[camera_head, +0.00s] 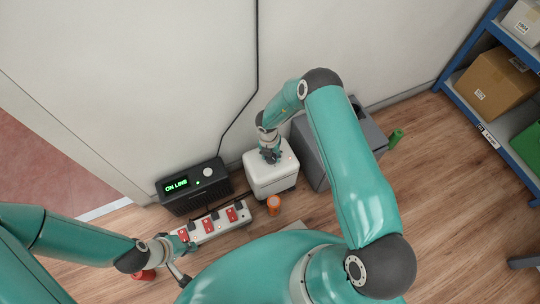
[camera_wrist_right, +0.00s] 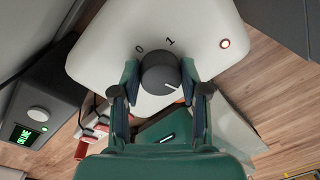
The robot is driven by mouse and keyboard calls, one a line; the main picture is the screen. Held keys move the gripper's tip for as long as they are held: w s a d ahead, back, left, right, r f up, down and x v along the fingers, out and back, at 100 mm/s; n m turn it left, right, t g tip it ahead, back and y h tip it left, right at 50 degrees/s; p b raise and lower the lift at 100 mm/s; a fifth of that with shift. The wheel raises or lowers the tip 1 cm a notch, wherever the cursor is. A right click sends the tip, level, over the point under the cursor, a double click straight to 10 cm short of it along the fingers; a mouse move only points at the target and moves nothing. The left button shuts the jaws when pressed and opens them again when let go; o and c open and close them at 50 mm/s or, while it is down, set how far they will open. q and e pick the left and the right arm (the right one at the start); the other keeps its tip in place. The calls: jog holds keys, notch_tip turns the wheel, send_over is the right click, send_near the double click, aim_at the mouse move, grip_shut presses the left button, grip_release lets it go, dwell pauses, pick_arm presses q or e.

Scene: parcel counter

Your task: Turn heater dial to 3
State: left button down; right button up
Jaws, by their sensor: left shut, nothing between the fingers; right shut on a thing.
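The heater (camera_head: 270,183) is a small white box on the floor by the wall. In the right wrist view its white top (camera_wrist_right: 110,40) carries a dark grey dial (camera_wrist_right: 158,76), the printed marks 0 and 1, and a small lit red-orange lamp (camera_wrist_right: 225,43). My left gripper (camera_head: 186,240) is shut and empty at the left end of the power strip.
The power strip (camera_head: 208,226) with red switches lies in front of a black box (camera_head: 195,186) reading ON LINE. An orange cylinder (camera_head: 274,205) stands before the heater. A grey bin (camera_head: 315,163) is close on its right. A shelf (camera_head: 468,82) is at far right.

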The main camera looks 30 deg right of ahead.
jog(key=shift+w+m, duration=0.15)
jog(key=shift+m, duration=1.05)
jog(key=o, duration=1.1)
jog(key=shift+o, duration=0.2)
notch_tip(320, 180, up, 12)
jog(key=shift+w+a, duration=0.15)
jog(key=shift+w, duration=0.05)
